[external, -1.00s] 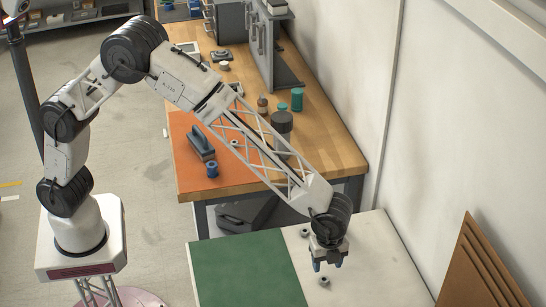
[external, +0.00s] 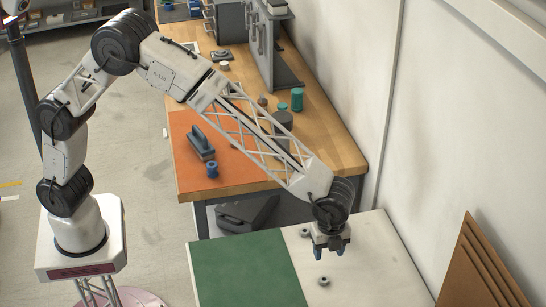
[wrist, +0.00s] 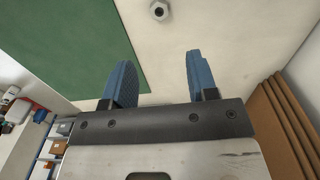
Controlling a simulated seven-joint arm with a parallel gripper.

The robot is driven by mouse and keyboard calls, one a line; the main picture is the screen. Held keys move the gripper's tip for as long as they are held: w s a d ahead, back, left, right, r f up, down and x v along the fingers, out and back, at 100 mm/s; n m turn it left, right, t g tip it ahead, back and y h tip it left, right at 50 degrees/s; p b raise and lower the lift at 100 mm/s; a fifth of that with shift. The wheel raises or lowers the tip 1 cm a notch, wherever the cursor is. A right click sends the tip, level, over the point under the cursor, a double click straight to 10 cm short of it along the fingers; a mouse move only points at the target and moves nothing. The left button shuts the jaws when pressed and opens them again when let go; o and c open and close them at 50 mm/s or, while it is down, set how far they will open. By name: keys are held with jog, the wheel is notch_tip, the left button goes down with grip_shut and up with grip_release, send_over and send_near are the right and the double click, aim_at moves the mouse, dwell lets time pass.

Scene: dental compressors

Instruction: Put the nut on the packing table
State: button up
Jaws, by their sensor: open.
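A small grey nut (external: 323,281) lies on the pale part of the near table (external: 375,270), which also has a green area (external: 245,272). The nut shows at the top of the wrist view (wrist: 159,11), with its dark hole facing up. My gripper (external: 331,254) is above the table, apart from the nut. In the wrist view its two blue fingers (wrist: 160,65) are spread with nothing between them. A second small grey round piece (external: 304,233) lies on the same table, left of my gripper.
A wooden workbench (external: 335,155) stands behind, with an orange mat (external: 188,168), a blue-grey block-like tool (external: 201,143), a blue spool (external: 212,170) and a teal cylinder (external: 297,99). Brown boards (external: 480,265) lean at the right by the wall. The table's front right is clear.

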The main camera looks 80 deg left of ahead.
jog(key=shift+a, duration=0.1)
jog(key=s+a+r+n, duration=0.3)
jog(key=s+a+r, duration=0.25)
jog(key=a, duration=0.35)
jog(key=s+a+r+n+t, duration=0.1)
jog(key=s+a+r+n, duration=0.2)
jog(key=s+a+r, duration=0.5)
jog(key=s+a+r+n, duration=0.3)
jog(key=a+r, duration=0.2)
jog(key=a, duration=0.6)
jog(key=s+a+n, duration=0.3)
jog(key=s+a, duration=0.2)
jog(key=s, duration=0.4)
jog(key=s+a+n+t, duration=0.1)
jog(key=s+a+n, duration=0.2)
jog(key=s+a, duration=0.3)
jog(key=s+a+n, duration=0.2)
jog(key=s+a, duration=0.4)
jog(key=s, duration=0.6)
jog(key=shift+s+r+n+t, duration=0.2)
jog(key=shift+s+n+t, duration=0.1)
jog(key=shift+s+n, duration=0.1)
